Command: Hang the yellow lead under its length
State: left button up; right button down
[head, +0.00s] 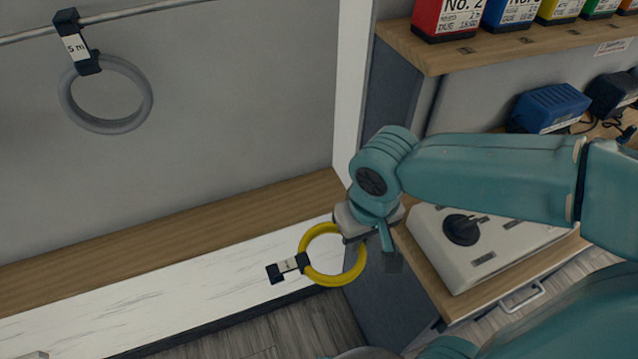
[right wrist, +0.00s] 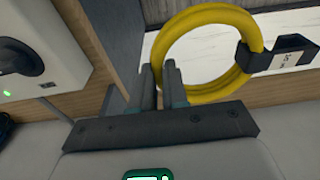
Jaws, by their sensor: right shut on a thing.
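The yellow lead (head: 330,279) is a coiled ring with a black clip and a white tag (head: 289,265) on its left side; the tag's print is too small to read. My right gripper (head: 368,240) is shut on the coil's upper right side and holds it in front of the low white panel. In the right wrist view the yellow lead (right wrist: 205,19) stands at the fingertips, its black clip (right wrist: 279,55) to the right. A grey lead (head: 76,110) hangs by a black clip tagged "5 m" (head: 75,47) from the metal rail (head: 150,7). My left gripper is out of view.
The rail runs along the grey wall at the upper left, with bare wall below it. A wooden ledge (head: 150,238) runs beneath. A white post (head: 352,85) divides off shelves with coloured boxes (head: 447,17), a blue charger (head: 550,108) and a white device (head: 490,255).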

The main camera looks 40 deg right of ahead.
jog(key=shift+w+r, duration=0.1)
jog(key=shift+w, duration=0.1)
jog(key=w+d+p, duration=0.1)
jog(key=w, duration=0.5)
jog(key=w+d+f+p, duration=0.1)
jog(key=w+d+p, duration=0.1)
jog(key=w, duration=0.4)
jog(key=w+d+p, duration=0.1)
jog(key=w, duration=0.5)
jog(key=shift+w+d+f, duration=0.2)
jog(key=shift+w+d, duration=0.1)
jog(key=shift+w, duration=0.05)
jog(key=shift+s+f, duration=0.2)
jog(key=shift+f, duration=0.4)
jog(key=f, duration=0.2)
jog(key=f+p, duration=0.1)
jog(key=f, duration=0.1)
jog(key=shift+w+f, duration=0.1)
jog(key=shift+w, duration=0.3)
jog(key=shift+s, duration=0.15)
